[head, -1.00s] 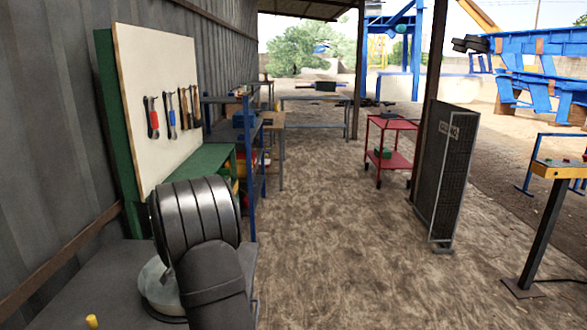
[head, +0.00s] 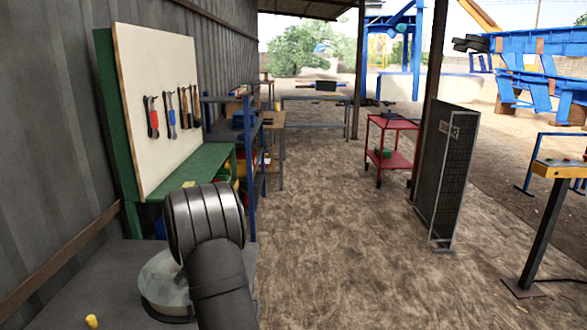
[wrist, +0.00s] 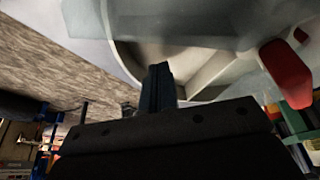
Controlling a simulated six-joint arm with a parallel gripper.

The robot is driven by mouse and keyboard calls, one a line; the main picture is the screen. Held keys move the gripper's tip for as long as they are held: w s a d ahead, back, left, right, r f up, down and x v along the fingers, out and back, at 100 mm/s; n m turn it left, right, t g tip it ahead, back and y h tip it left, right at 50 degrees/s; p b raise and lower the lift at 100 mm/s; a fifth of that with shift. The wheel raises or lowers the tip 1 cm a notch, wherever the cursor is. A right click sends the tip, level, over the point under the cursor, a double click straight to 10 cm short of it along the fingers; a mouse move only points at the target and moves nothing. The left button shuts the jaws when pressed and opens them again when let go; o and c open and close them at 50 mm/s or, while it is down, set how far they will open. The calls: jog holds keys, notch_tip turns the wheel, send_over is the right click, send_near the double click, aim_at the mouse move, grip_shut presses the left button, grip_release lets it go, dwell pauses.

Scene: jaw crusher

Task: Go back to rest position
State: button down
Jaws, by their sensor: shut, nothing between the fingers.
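My gripper (wrist: 158,88) shows in the wrist view as a dark pair of fingers pressed together, with nothing held between them. The broad dark edge of the gripper body fills the bottom of that view. In the head view my arm rises from the lower middle and bends in front of the left bench; the gripper itself cannot be made out there. A blurred red object (wrist: 287,76) shows right of the fingers in the wrist view, apart from them. I cannot tell what it is.
A tool board (head: 160,100) with hanging hand tools stands at the left wall above a green workbench (head: 190,165). Blue shelving stands behind it. A red cart (head: 393,160), a dark mesh panel (head: 447,175) and a control stand (head: 545,215) are to the right. The middle floor is clear.

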jog(key=shift+s+a+r+n+t+y, duration=0.8)
jog(key=shift+s+r+n+y, duration=1.2)
jog(key=shift+r, duration=2.15)
jog(key=shift+s+a+r+n+t+y, duration=0.45)
jog(key=shift+s+r+n+t+y, duration=0.6)
jog(key=shift+s+r+n, duration=1.95)
jog(key=w+a+f, duration=0.2)
jog(key=w, duration=0.3)
jog(key=shift+w+a+f+n, duration=0.3)
jog(key=shift+a+f+n, duration=0.05)
jog(key=shift+a+n, duration=0.05)
